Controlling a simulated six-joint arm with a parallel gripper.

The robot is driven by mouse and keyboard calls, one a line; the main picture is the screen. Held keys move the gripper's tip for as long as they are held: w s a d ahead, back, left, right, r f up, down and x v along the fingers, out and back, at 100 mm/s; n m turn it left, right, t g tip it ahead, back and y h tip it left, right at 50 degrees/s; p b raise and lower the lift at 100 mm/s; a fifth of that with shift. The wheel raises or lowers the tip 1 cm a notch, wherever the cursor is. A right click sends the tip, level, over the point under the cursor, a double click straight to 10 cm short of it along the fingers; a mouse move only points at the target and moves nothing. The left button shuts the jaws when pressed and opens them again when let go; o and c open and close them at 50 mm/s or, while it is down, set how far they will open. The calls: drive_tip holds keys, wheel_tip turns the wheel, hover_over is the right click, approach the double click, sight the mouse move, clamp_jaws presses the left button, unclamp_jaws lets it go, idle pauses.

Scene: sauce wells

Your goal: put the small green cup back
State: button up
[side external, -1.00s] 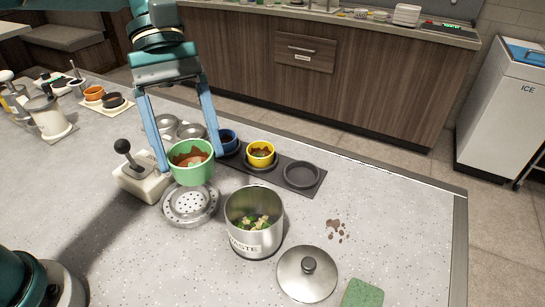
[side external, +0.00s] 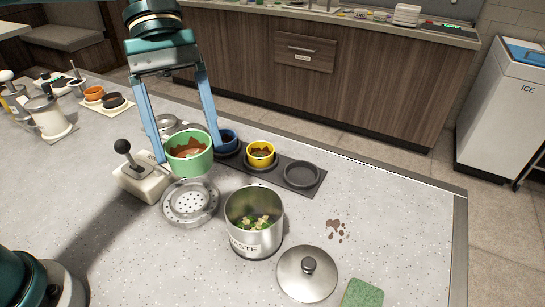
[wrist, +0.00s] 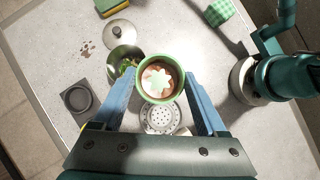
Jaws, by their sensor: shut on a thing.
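The small green cup (side external: 190,163) is held upright between the blue fingers of my gripper (side external: 189,152), above the counter and over the back of the round perforated drain (side external: 191,203). It holds a reddish-brown sauce with a pale patch, seen from above in the wrist view (wrist: 161,97). The dark tray (side external: 322,187) has a blue cup (side external: 227,141), a yellow cup (side external: 261,153) with dark contents, and an empty round well (side external: 301,174) at its right end. Part of the tray's left side is hidden behind the green cup and fingers.
A steel waste pot (side external: 254,238) with food scraps stands in front of the tray. Its lid (side external: 307,274), a green sponge (side external: 362,295) and brown spots (side external: 335,230) lie to the right. A lever device (side external: 144,180) stands left of the drain. Steel bowls are behind the gripper.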

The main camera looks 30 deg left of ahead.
drive_tip(key=shift+w+n, duration=0.15)
drive_tip(key=shift+n, duration=0.15)
drive_tip(key=w+d+f+n+t+y, duration=0.1)
drive_tip(key=w+d+f+n+t, duration=0.15)
drive_tip(key=w+n, duration=0.35)
drive_tip(key=w+d+f+n+t, duration=0.1)
drive_tip(key=w+f+n+t, duration=0.1)
drive_tip(key=w+n+t, duration=0.35)
drive_tip(key=w+d+f+n+t+y, duration=0.1)
drive_tip(key=w+f+n, duration=0.1)
drive_tip(key=w+n, duration=0.5)
drive_tip(key=shift+m, duration=0.55)
drive_tip(key=shift+w+d+f, duration=0.1)
drive_tip(key=shift+d+f, duration=0.5)
drive_tip(key=shift+f, duration=0.9)
drive_tip(key=shift+w+d+f, duration=0.15)
drive_tip(key=shift+d+f, duration=0.45)
drive_tip(key=shift+f, duration=0.95)
drive_tip(key=shift+w+d+f, duration=0.1)
drive_tip(key=shift+d+f, duration=0.5)
drive_tip(key=shift+f, duration=0.9)
drive_tip(key=shift+f, duration=0.55)
drive_tip(key=o, duration=1.3)
